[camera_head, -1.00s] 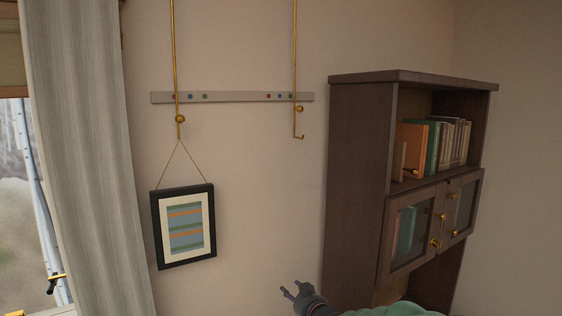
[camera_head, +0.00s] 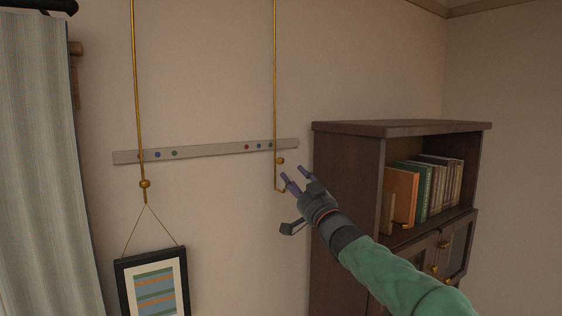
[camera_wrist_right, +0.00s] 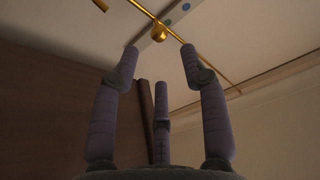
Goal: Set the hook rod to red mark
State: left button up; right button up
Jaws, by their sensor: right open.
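The brass hook rod (camera_head: 275,80) hangs down the wall on the right, with a round knob (camera_head: 281,160) and an empty hook (camera_head: 280,189) at its lower end. It crosses a pale rail (camera_head: 205,151) beside the green mark (camera_head: 270,145). The red mark (camera_head: 247,147) is further left, with a blue mark (camera_head: 259,146) between. My right gripper (camera_head: 292,174) is open and empty, close to the knob and hook in the head view. In the right wrist view the knob (camera_wrist_right: 159,32) shows beyond and between the fingertips (camera_wrist_right: 159,50), with no visible contact. My left gripper is out of view.
A second brass rod (camera_head: 137,80) at left holds a framed picture (camera_head: 122,270) by a cord. A dark bookcase (camera_head: 340,170) with books stands right of the hook rod, close to my right arm. A curtain (camera_head: 38,150) hangs at far left.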

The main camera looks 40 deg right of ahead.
aim_at(282, 163)
jog(key=p+x, duration=0.3)
jog(key=x, duration=0.4)
jog(key=shift+w+d, duration=0.2)
jog(key=shift+w, duration=0.15)
jog(key=shift+r, duration=0.1)
jog(key=shift+c, duration=0.3)
grip_shut()
